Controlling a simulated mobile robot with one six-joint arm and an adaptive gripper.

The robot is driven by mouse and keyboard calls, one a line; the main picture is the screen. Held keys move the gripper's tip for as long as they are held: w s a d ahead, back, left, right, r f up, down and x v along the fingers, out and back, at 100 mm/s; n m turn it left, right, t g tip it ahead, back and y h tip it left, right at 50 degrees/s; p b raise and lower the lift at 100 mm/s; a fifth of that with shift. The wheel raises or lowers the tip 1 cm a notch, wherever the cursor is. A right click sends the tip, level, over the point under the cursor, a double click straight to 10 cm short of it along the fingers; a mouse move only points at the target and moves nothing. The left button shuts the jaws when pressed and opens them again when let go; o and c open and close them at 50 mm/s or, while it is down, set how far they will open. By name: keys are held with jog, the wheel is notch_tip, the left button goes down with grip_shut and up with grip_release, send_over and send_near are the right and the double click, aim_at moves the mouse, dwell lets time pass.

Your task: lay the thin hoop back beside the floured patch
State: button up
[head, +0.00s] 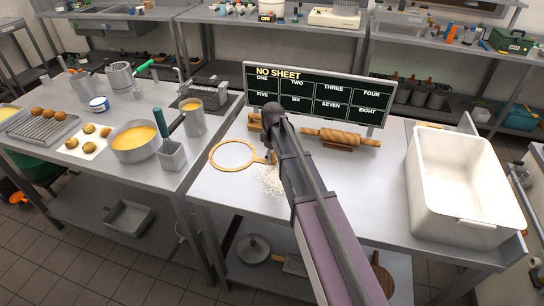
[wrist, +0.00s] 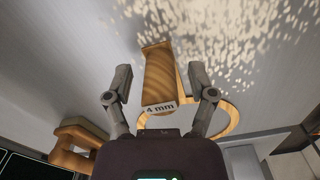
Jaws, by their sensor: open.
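The thin hoop (head: 213,161) is a pale wooden ring lying flat on the steel table, to the left of the floured patch (head: 268,184). Its short handle points right, toward my gripper (head: 272,157), which my arm partly hides. In the wrist view my gripper (wrist: 159,76) is open, with one finger on each side of a wooden block (wrist: 160,65) marked "4 mm". The block appears to be the hoop's grip. Gaps show between it and both fingers. Part of the hoop (wrist: 236,112) shows behind the right finger, and the floured patch (wrist: 235,40) lies at the top.
A menu board (head: 318,96) stands at the table's back, with a rolling pin (head: 345,138) on a rest before it. A large white tub (head: 465,223) fills the right end. The left table holds a yellow-filled bowl (head: 135,140) and a grey container (head: 172,156).

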jog(key=shift+r, duration=0.15)
notch_tip(320, 180, up, 12)
jog(key=p, duration=1.2)
dwell(0.6)
jog(key=s+d+m, duration=0.5)
jog(key=s, duration=0.6)
jog(key=s+d+m, duration=0.6)
jog(key=s, duration=0.5)
jog(key=shift+d, duration=0.3)
jog(key=shift+f+b, duration=1.2)
jog(key=shift+f, duration=0.1)
